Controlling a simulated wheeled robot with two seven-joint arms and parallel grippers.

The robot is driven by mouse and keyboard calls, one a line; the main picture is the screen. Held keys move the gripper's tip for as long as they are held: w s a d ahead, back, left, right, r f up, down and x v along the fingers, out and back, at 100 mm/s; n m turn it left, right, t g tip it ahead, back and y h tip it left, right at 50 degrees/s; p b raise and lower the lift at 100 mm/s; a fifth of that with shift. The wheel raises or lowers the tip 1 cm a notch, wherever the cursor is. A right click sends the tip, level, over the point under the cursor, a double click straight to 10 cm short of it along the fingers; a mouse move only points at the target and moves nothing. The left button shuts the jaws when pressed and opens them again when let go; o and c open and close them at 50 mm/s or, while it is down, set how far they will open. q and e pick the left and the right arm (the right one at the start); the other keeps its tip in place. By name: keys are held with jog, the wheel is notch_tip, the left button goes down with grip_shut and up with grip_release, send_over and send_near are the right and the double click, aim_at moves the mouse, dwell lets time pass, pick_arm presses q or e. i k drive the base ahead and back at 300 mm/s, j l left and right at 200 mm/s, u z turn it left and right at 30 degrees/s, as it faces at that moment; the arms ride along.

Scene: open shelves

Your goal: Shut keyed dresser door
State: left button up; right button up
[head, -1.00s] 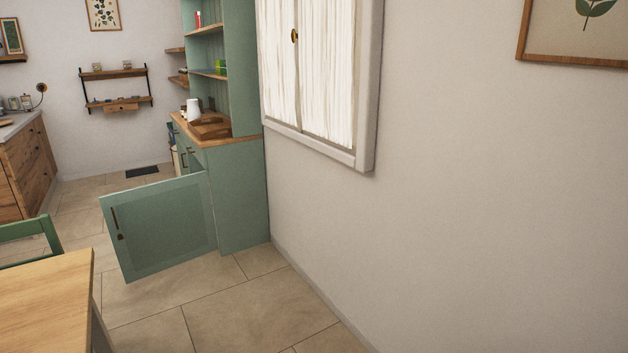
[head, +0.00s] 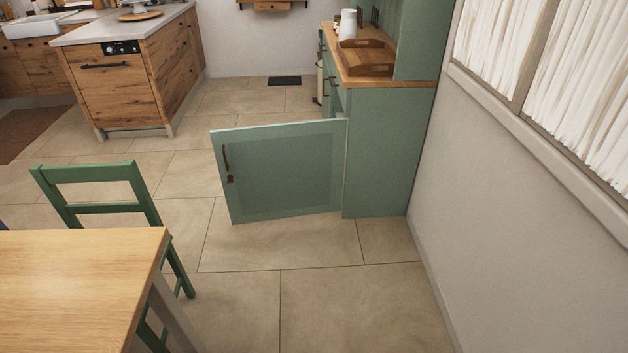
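The green dresser (head: 385,165) stands against the right wall, with its side panel towards me. Its lower door (head: 285,172) is swung wide open and sticks out to the left of the cabinet. A dark handle (head: 225,158) and a small dark key or lock plate (head: 230,180) sit near the door's free left edge. The cabinet's inside is hidden behind the door. Neither of my grippers shows in the head view.
A wooden table (head: 70,285) fills the lower left, with a green chair (head: 100,190) behind it. A wooden kitchen counter (head: 125,85) stands at the back left. The tiled floor (head: 320,245) before the door is clear. A tray (head: 365,58) and a white jug (head: 347,25) stand on the dresser top.

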aim_at(287, 170)
jog(key=i+u, duration=0.15)
jog(key=i, duration=0.4)
jog(key=i+l, duration=0.1)
jog(key=i, duration=0.45)
jog(key=i+l, duration=0.1)
jog(key=i, duration=0.4)
jog(key=i+l, duration=0.1)
jog(key=i, duration=0.45)
